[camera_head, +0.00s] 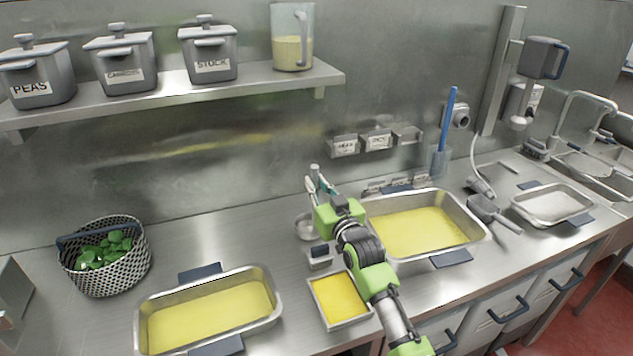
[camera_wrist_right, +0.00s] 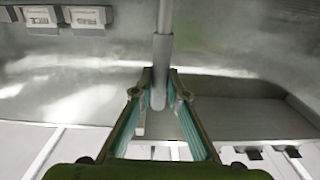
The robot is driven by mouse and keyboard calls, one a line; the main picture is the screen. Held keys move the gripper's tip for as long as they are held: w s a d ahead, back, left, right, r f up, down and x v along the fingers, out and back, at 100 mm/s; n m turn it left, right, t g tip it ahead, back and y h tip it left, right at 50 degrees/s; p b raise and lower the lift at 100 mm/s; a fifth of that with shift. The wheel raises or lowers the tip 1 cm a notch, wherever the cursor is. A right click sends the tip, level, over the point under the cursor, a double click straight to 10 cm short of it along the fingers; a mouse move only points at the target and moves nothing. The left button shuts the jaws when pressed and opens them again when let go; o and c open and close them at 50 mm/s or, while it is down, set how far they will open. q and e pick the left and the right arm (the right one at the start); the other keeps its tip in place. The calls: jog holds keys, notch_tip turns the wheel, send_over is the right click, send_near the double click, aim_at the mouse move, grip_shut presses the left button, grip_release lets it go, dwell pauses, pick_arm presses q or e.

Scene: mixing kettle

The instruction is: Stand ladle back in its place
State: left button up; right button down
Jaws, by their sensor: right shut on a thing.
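My right gripper (camera_head: 321,186) is above the counter near the back wall, left of the right-hand pan. It is shut on an upright grey metal rod, the ladle handle (camera_head: 314,171), whose top rises just above the fingers. In the right wrist view the handle (camera_wrist_right: 162,50) stands between the teal-lined fingertips (camera_wrist_right: 160,88). A round metal bowl shape (camera_head: 304,228) shows left of the gripper, partly hidden by it; I cannot tell if it belongs to the ladle. The ladle's lower end is not clearly seen. My left gripper is not in view.
Pans of yellow liquid stand left (camera_head: 210,315) and right (camera_head: 425,232), with a small yellow tray (camera_head: 340,299) between them. A basket of greens (camera_head: 105,257) is at left. A blue-handled tool (camera_head: 448,120) stands in a holder by the wall. A shelf (camera_head: 170,95) hangs above.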

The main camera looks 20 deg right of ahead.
jog(key=shift+f, duration=0.15)
jog(key=c, duration=2)
grip_release()
jog(key=shift+s, duration=0.25)
jog(key=shift+s+d+b, duration=0.15)
jog(key=shift+s+b, duration=0.5)
jog(key=shift+s, duration=2.25)
jog(key=shift+s+d+b, duration=0.15)
jog(key=shift+s+b, duration=0.45)
jog(key=shift+s, duration=2.3)
